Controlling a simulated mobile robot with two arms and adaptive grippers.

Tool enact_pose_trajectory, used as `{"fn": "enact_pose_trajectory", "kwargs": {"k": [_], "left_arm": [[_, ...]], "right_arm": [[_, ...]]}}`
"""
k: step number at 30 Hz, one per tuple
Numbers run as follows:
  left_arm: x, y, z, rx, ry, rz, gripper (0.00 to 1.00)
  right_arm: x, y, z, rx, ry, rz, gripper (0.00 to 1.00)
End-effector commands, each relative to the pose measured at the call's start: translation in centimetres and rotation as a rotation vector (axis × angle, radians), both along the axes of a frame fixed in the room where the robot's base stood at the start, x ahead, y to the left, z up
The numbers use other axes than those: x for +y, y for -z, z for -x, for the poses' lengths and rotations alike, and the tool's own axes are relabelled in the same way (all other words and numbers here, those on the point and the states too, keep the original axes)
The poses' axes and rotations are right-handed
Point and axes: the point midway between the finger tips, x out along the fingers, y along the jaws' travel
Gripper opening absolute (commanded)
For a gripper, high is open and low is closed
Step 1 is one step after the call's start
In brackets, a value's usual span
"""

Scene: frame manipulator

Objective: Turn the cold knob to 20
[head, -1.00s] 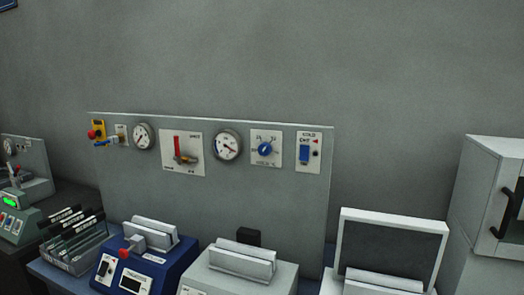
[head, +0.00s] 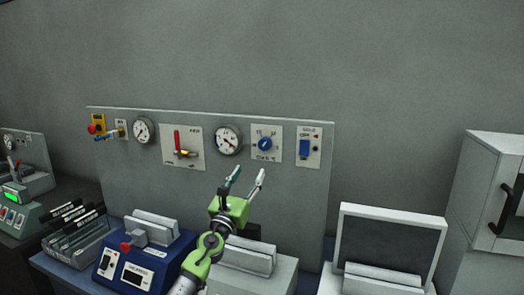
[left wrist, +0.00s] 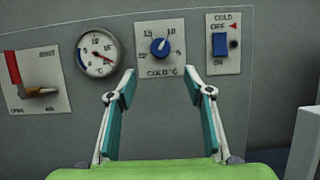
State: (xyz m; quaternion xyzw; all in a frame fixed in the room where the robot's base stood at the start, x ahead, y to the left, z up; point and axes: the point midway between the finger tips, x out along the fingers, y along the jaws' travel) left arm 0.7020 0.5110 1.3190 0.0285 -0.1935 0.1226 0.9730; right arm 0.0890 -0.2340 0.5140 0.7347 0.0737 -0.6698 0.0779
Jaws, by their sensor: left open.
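The cold knob (head: 265,144) is a round blue dial on a white plate on the grey panel (head: 200,190). In the left wrist view the knob (left wrist: 162,48) has a pale pointer mark toward the upper right, near the 10, and the plate reads "COLD °C". My left gripper (head: 248,175) is green with two spread fingers. It is open and empty, below the knob and apart from it. In the left wrist view the open fingers (left wrist: 168,85) frame the space below the knob. My right gripper is not in view.
Right of the knob is a blue cold switch (head: 304,147). Left of it are a round gauge (head: 228,139) and a red-handled lever (head: 177,141). A blue device (head: 150,262) and a grey device (head: 275,275) stand below the panel.

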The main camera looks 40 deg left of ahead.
Motion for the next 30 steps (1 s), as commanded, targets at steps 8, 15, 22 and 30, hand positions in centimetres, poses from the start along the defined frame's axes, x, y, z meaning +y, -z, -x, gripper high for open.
{"fn": "enact_pose_trajectory", "kwargs": {"k": [8, 15, 22, 30], "left_arm": [[0.8, -1.2, -3.2, -0.005, 0.0, 0.007, 0.47], [1.5, -2.3, -6.2, -0.003, 0.002, 0.009, 0.47], [2.2, -3.4, -8.7, -0.005, 0.001, 0.011, 0.47], [2.8, -4.3, -10.9, -0.003, 0.0, 0.01, 0.47]], "right_arm": [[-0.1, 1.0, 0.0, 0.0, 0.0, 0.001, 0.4], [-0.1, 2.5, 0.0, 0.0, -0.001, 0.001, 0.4], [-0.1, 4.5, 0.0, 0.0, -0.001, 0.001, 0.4], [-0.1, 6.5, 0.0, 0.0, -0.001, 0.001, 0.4]]}}
